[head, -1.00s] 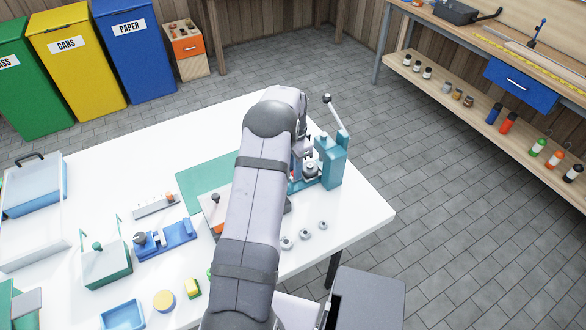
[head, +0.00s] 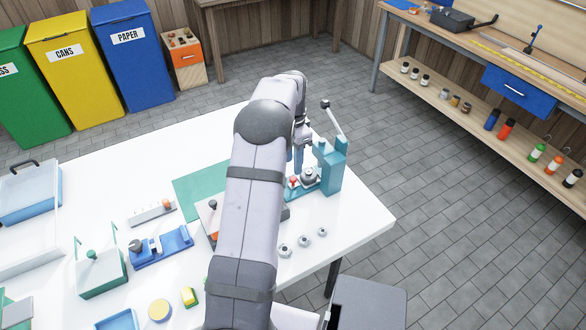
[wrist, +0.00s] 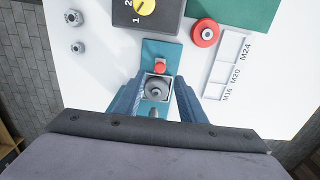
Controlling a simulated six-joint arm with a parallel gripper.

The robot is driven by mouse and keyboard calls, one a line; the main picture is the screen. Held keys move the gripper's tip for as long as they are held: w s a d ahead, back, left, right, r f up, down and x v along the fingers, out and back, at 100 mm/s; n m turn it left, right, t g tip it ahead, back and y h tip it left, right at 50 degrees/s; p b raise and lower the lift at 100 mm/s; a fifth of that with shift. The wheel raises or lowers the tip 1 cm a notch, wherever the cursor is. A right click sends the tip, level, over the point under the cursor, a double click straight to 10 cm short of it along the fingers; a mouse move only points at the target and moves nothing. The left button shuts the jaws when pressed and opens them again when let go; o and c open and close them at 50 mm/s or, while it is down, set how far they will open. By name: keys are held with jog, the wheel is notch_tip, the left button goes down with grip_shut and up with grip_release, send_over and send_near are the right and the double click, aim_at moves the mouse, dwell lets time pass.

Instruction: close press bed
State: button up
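The teal press (head: 329,166) with its raised lever (head: 333,118) stands near the right edge of the white table. Its bed (head: 318,191) extends to the left of the press body, with a red knob (head: 293,182) and a grey round part (head: 309,175) on it. In the wrist view the bed (wrist: 160,52), red knob (wrist: 159,67) and grey part (wrist: 156,88) are centred. My gripper (wrist: 156,82) is open, its fingers apart on either side of the grey part. In the head view my arm partly hides it; contact cannot be told.
Several hex nuts (head: 303,241) lie in front of the press. A dark box with a yellow knob (wrist: 145,6), a red ring (wrist: 205,33) and a labelled tray (wrist: 220,72) lie near the bed. A blue fixture (head: 162,247) stands farther left.

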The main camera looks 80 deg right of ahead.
jog(key=shift+r, duration=0.45)
jog(key=c, duration=0.7)
jog(key=shift+w+a+f+n, duration=0.1)
jog(key=shift+a+n, duration=0.05)
jog(key=shift+n, duration=0.25)
grip_shut()
jog(key=shift+w+a+f+n+g, duration=0.15)
jog(key=shift+a+n+g, duration=0.15)
jog(key=shift+n, duration=0.2)
jog(key=w+a+n+g+h, duration=0.1)
jog(key=w+n+g, duration=0.1)
jog(key=n, duration=0.7)
jog(key=w+a+n+g+h+p, duration=0.1)
jog(key=w+a+n+g, duration=0.1)
jog(key=n, duration=0.8)
jog(key=w+a+n+g+h+p, duration=0.1)
jog(key=w+a+n+h, duration=0.1)
jog(key=n, duration=0.8)
jog(key=shift+w+a+r+g, duration=0.1)
jog(key=shift+w+r+g, duration=0.15)
jog(key=shift+w+g, duration=0.2)
jog(key=n, duration=0.1)
jog(key=w+n, duration=0.1)
jog(key=n, duration=0.1)
jog(key=shift+a+r+h+p, duration=0.1)
jog(key=shift+h+p, duration=0.2)
jog(key=shift+h, duration=0.1)
